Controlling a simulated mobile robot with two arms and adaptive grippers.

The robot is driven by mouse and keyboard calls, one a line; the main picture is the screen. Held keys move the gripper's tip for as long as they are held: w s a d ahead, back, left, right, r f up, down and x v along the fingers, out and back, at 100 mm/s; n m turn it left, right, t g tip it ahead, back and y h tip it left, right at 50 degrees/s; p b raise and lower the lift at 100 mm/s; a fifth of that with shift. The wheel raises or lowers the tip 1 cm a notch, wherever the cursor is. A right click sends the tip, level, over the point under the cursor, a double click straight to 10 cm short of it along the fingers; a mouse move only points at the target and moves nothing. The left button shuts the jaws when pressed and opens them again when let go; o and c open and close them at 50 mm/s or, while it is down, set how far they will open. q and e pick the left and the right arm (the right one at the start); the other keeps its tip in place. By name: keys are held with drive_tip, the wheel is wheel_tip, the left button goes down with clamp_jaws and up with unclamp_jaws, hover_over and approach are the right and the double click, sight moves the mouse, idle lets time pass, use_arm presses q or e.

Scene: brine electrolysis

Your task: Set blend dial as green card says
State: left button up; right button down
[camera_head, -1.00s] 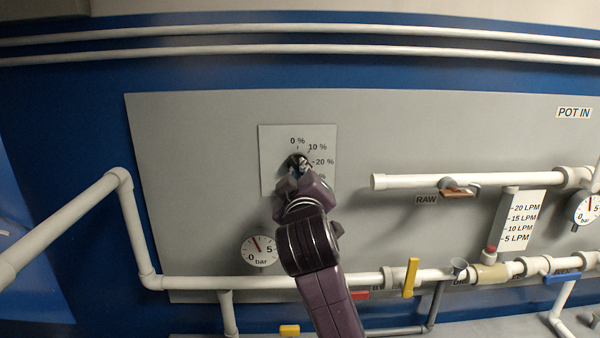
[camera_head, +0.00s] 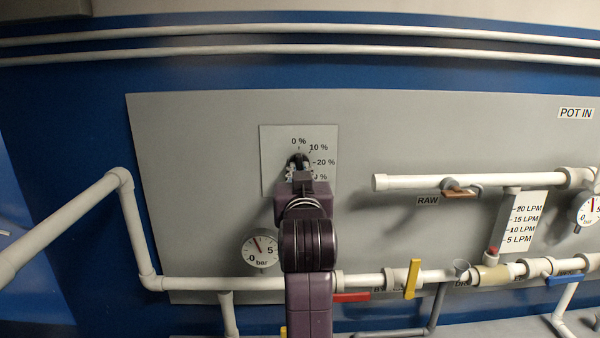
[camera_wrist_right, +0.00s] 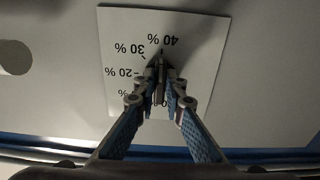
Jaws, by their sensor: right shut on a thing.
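The blend dial is a white square plate (camera_head: 270,150) on the grey panel, with 0 %, 10 % and 20 % readable in the head view. Its dark knob (camera_head: 298,159) is partly hidden behind my right gripper (camera_head: 299,172). In the right wrist view the plate (camera_wrist_right: 205,40) is upside down, with 30 % and 40 % readable. There my right gripper (camera_wrist_right: 161,88) has its two fingers closed on the knob from both sides. The knob's exact setting cannot be told. No green card is in view. My left gripper is not in view.
A pressure gauge (camera_head: 260,250) sits below the dial, near a white pipe (camera_head: 200,283). To the right are a red handle (camera_head: 351,297), a yellow handle (camera_head: 411,279), a RAW pipe (camera_head: 420,181) and a flow scale (camera_head: 522,222). The panel left of the dial is clear.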

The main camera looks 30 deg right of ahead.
drive_tip(key=shift+f, duration=0.15)
idle(0.4)
drive_tip(key=c, duration=2)
unclamp_jaws()
wheel_tip(320, 180, up, 10)
drive_tip(key=shift+r, duration=0.1)
